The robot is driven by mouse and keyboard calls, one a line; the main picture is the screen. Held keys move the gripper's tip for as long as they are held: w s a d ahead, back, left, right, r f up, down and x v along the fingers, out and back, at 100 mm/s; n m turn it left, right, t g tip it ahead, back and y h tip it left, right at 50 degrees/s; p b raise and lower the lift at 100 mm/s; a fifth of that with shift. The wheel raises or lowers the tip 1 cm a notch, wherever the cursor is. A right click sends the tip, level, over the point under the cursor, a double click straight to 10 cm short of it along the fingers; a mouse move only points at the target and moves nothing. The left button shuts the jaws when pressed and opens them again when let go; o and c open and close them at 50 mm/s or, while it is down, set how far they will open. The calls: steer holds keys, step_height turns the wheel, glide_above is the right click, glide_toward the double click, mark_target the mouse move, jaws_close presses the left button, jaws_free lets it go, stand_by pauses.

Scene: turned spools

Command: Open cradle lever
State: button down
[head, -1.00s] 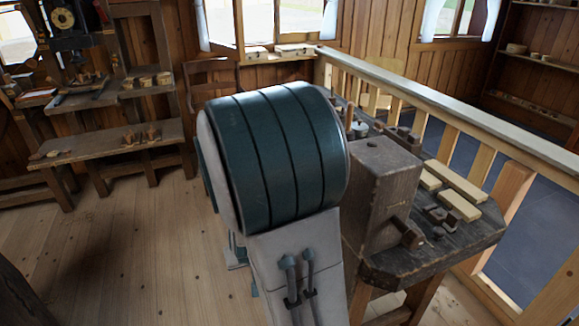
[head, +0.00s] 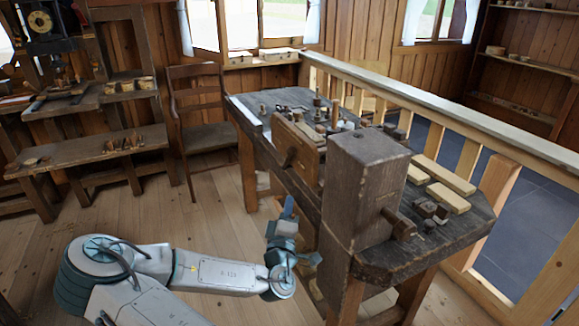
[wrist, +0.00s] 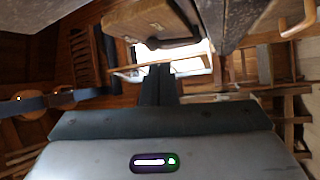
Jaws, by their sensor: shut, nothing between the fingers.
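The dark wooden workbench carries a tall wooden block (head: 365,190) at its near end. A wooden handle (head: 398,224) sticks out of this block's right side. Another dark lever-like handle (head: 291,156) sits on the side of a lower wooden block (head: 298,140) farther back; I cannot tell for sure which is the cradle lever. My gripper (head: 288,208) is left of the tall block, beside the bench and apart from both handles. In the wrist view its dark fingers (wrist: 158,85) are together and empty, with a wooden block and dark bar (wrist: 172,43) above them.
The workbench top (head: 375,262) holds small turned pieces and pale wood strips (head: 445,182). A railing (head: 430,100) runs along its far side. A chair (head: 205,110) and low bench (head: 90,155) stand left. The floor (head: 205,215) between is clear.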

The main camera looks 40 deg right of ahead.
mark_target(290, 154)
steer(key=shift+w+a+r+n+t, duration=0.2)
steer(key=shift+a+r+n+t, duration=0.25)
steer(key=shift+r+n+t, duration=0.2)
steer(key=x, duration=0.4)
steer(key=p+x, duration=0.1)
steer(key=x, duration=0.4)
steer(key=p+x, duration=0.1)
steer(key=x, duration=0.4)
steer(key=shift+w+f, duration=0.1)
steer(key=shift+f, duration=0.2)
